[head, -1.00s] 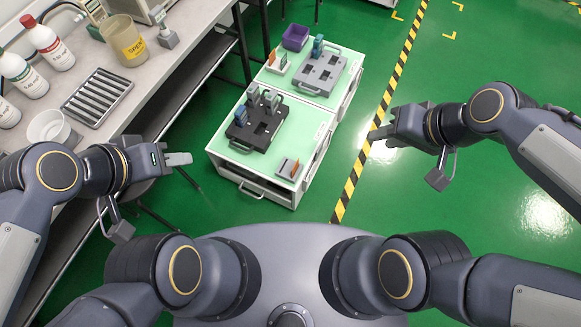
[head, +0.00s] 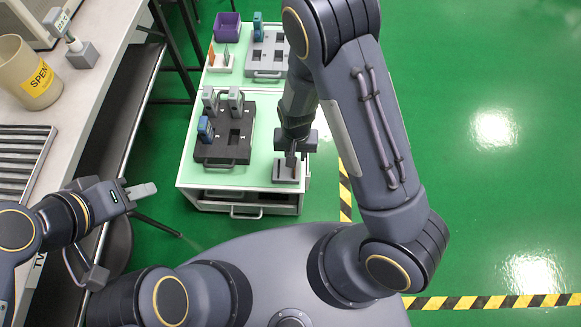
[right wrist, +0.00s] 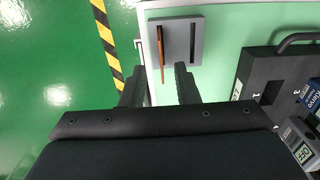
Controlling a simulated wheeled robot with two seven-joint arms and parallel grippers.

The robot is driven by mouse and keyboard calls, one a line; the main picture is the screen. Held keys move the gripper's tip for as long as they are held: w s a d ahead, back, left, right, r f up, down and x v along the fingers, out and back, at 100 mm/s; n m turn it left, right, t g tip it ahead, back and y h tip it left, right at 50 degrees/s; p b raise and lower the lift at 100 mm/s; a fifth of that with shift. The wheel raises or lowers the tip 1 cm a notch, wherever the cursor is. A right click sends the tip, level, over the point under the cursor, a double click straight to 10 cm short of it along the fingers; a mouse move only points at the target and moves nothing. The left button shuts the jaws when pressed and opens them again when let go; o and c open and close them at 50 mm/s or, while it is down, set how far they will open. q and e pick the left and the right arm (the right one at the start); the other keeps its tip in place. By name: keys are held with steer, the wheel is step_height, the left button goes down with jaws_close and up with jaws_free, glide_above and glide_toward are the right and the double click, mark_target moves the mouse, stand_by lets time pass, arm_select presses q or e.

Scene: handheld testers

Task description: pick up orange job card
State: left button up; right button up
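The orange job card (right wrist: 160,52) stands edge-on in the left slot of a small grey card holder (right wrist: 178,28) in the right wrist view. The holder's right slot looks empty. My right gripper (right wrist: 160,76) is open, with one finger on each side of the card and gaps to both. In the head view the right gripper (head: 291,158) points down over the holder (head: 286,172) and hides the card. My left gripper (head: 142,190) hangs beside the bench at the left; its fingers show side-on.
A black tester stand (head: 222,152) with grey and blue testers is left of the right gripper. Farther back are a grey stand (head: 268,65), a white card rack (head: 219,65) with an orange card, and a purple bin (head: 228,27). The bench (head: 100,110) lies left.

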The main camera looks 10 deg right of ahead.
step_height(320, 180, down, 7)
steer(key=b, duration=0.2)
steer(key=shift+w+r+b, duration=0.1)
steer(key=shift+w+b, duration=0.05)
steer(key=shift+b, duration=0.15)
steer(key=shift+r, duration=0.1)
jaws_close()
